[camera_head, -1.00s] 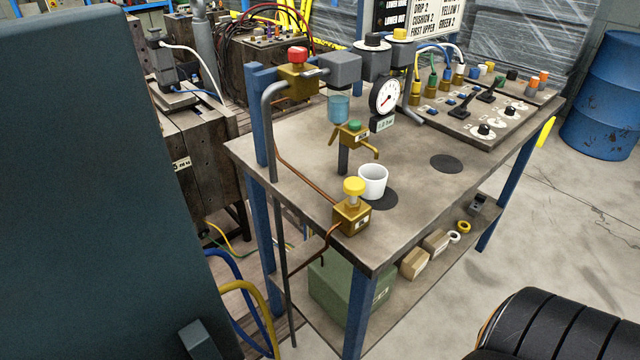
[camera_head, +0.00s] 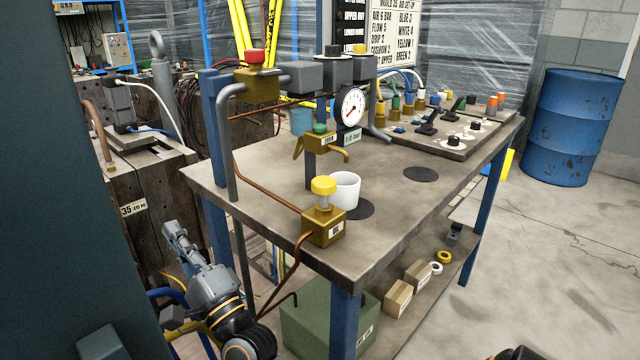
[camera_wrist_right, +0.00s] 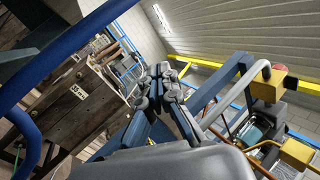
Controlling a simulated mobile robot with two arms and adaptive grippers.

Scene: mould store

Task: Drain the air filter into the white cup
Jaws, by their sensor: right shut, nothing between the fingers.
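The air filter's translucent blue bowl (camera_head: 301,122) hangs under a grey block behind the table's near left corner. It also shows in the right wrist view (camera_wrist_right: 254,133). In front of it is a brass drain tap (camera_head: 322,142) with a green knob (camera_head: 320,128) and a curved spout. The white cup (camera_head: 344,191) stands upright on a dark disc (camera_head: 362,210), below the spout. I cannot tell how well they line up. My right gripper (camera_head: 174,229) is shut and empty, left of the table and lower than its top. Its closed fingers show in the wrist view (camera_wrist_right: 158,72).
A yellow-knobbed brass valve (camera_head: 323,222) stands at the table's near corner, close to the cup. A red-knobbed valve (camera_head: 255,78), a gauge (camera_head: 351,108) and pipes crowd the left end. A second dark disc (camera_head: 421,174) lies bare on the table (camera_head: 440,205).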

